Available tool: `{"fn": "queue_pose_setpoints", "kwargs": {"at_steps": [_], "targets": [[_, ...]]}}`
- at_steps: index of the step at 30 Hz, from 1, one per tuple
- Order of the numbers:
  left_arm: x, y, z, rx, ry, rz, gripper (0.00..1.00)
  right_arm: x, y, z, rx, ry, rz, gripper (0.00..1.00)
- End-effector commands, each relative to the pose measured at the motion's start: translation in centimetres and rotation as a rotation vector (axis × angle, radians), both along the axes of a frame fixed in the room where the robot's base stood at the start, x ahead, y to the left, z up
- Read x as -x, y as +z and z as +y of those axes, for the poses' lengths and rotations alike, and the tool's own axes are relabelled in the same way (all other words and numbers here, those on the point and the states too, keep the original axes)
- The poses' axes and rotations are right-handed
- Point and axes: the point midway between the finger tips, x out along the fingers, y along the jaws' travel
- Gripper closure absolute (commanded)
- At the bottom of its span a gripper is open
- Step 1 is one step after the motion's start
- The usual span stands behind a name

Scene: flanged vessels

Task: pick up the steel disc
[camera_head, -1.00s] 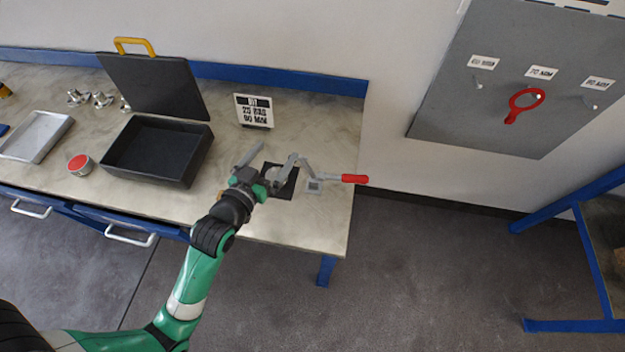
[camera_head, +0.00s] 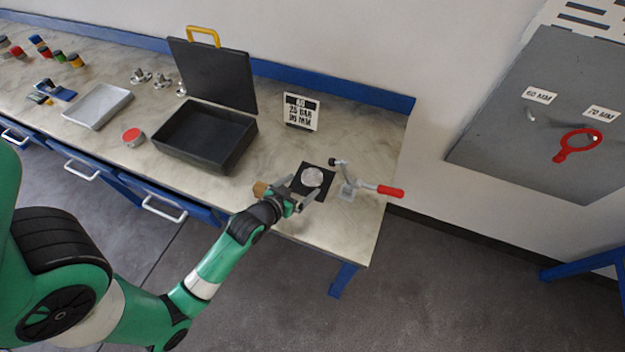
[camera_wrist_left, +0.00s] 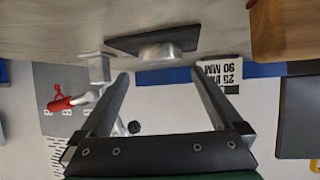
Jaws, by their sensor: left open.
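The steel disc (camera_head: 312,177) lies on a black square pad (camera_head: 326,192) near the right end of the bench. In the left wrist view the disc (camera_wrist_left: 160,51) shows edge-on against the pad (camera_wrist_left: 125,44), just beyond the fingertips. My left gripper (camera_head: 306,190) is open and empty at the front side of the pad. In the left wrist view its two fingers (camera_wrist_left: 160,76) are spread, with the disc lined up between them but apart from them. My right gripper is not in view.
A toggle clamp with a red handle (camera_head: 390,190) stands right of the pad. A wooden block (camera_head: 261,189) sits left of my gripper. A sign (camera_head: 301,113) stands behind; an open black case (camera_head: 205,140) is to the left. The bench's front edge is close.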

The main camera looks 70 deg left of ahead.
Motion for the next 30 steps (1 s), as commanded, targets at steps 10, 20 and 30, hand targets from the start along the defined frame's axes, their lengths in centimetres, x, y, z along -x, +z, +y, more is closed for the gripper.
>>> {"fn": "queue_pose_setpoints", "kwargs": {"at_steps": [10, 20, 30], "targets": [[-1.9, -1.6, 1.4, -0.001, 0.0, -0.002, 0.0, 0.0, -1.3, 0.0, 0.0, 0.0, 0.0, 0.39], [-4.2, -3.0, 3.0, 0.0, 0.0, 0.0, 0.0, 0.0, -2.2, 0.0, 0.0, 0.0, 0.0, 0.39], [-4.2, -2.9, 3.0, 0.0, 0.0, 0.0, 0.4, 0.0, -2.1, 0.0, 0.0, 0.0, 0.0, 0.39]]}}
